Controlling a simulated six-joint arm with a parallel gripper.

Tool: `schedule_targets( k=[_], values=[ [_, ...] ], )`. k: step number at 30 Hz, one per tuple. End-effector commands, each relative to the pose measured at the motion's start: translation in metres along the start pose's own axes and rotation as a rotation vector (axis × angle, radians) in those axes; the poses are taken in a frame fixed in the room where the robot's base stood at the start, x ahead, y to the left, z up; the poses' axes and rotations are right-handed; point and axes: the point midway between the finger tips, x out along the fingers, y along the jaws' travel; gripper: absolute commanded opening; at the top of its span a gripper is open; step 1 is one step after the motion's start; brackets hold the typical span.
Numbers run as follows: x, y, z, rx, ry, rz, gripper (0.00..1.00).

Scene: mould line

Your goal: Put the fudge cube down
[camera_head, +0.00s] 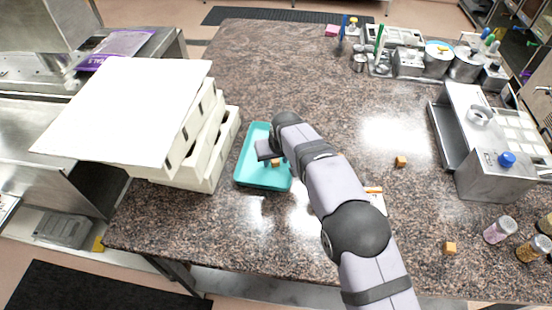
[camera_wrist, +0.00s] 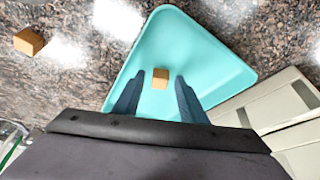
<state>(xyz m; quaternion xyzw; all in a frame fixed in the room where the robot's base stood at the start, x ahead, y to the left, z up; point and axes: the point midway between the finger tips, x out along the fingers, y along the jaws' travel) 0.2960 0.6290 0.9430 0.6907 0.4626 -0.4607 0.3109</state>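A fudge cube (camera_wrist: 160,78), small and caramel brown, shows in the wrist view between and just beyond my two fingertips, with a gap on each side. Behind it is the floor of a teal tray (camera_wrist: 205,50). My gripper (camera_wrist: 160,75) is open and points down over the tray. In the head view the cube (camera_head: 276,163) shows inside the tray (camera_head: 262,183), beside my gripper (camera_head: 270,152). The cube looks to be on the tray floor, but its contact is hard to see. My arm covers the tray's right side.
Other cubes lie on the granite counter, one at right (camera_head: 401,161) and one near the front edge (camera_head: 450,248). Stacked cream trays (camera_head: 213,150) stand close left of the teal tray. A metal station (camera_head: 490,172) and sprinkle jars (camera_head: 499,230) stand at right. The back middle counter is clear.

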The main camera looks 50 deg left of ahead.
Motion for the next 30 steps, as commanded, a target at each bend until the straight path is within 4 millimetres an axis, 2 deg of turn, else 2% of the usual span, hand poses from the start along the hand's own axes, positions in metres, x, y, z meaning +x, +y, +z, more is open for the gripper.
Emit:
schedule_targets(
  k=[7,14,20,30],
  values=[
    [-0.001,0.0,-0.001,0.0,0.0,0.0,0.38],
    [-0.012,0.0,-0.002,0.0,0.001,0.0,0.38],
    [-0.035,0.0,-0.001,0.0,0.003,0.0,0.38],
    [-0.092,0.0,-0.001,0.0,0.003,0.0,0.38]
  ],
)
